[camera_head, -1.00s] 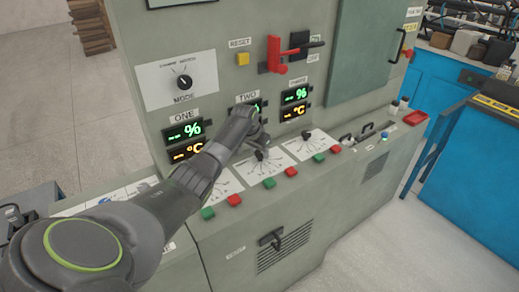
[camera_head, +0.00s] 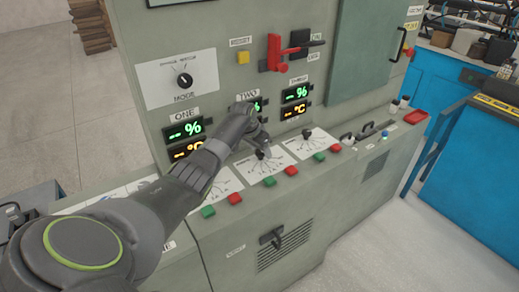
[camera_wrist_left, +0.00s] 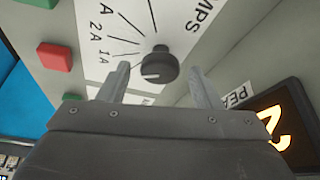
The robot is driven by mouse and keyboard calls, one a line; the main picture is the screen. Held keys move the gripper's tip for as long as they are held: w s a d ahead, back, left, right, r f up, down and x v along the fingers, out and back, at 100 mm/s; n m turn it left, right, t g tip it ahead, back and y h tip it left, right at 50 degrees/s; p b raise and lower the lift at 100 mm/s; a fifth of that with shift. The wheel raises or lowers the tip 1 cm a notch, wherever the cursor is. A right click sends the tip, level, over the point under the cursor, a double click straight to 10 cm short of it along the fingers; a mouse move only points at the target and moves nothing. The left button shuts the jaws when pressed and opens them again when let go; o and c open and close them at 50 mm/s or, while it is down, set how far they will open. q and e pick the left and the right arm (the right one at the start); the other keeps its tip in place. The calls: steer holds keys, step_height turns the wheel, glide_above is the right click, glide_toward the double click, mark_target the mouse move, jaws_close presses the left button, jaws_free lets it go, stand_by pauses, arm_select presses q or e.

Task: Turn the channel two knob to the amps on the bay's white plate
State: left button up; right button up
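The dark round knob (camera_head: 260,154) stands on the middle white plate (camera_head: 272,166), below the label TWO (camera_head: 247,94). My left gripper (camera_head: 264,143) is just above and behind that knob, partly covering the area. In the left wrist view the knob (camera_wrist_left: 159,66) has a pale pointer line and shows between and just beyond my open fingertips (camera_wrist_left: 160,78), with room on both sides. The plate (camera_wrist_left: 172,22) there carries radiating lines, marks such as 1A and 2A, and the word AMPS. My right gripper is not in view.
Another knob (camera_head: 307,134) on a white plate stands to the right. Red and green buttons (camera_head: 291,170) line the console's front edge. A red lever (camera_head: 275,55) and a MODE knob (camera_head: 184,80) are on the upright panel. An orange display (camera_wrist_left: 275,118) shows near my right finger.

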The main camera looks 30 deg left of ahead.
arm_select(q)
steer(key=shift+r, duration=0.1)
steer(key=shift+s+a+r, duration=0.1)
steer(key=shift+s+r, duration=0.15)
steer(key=shift+r, duration=0.35)
steer(key=b+v, duration=0.1)
steer(key=v, duration=1.5)
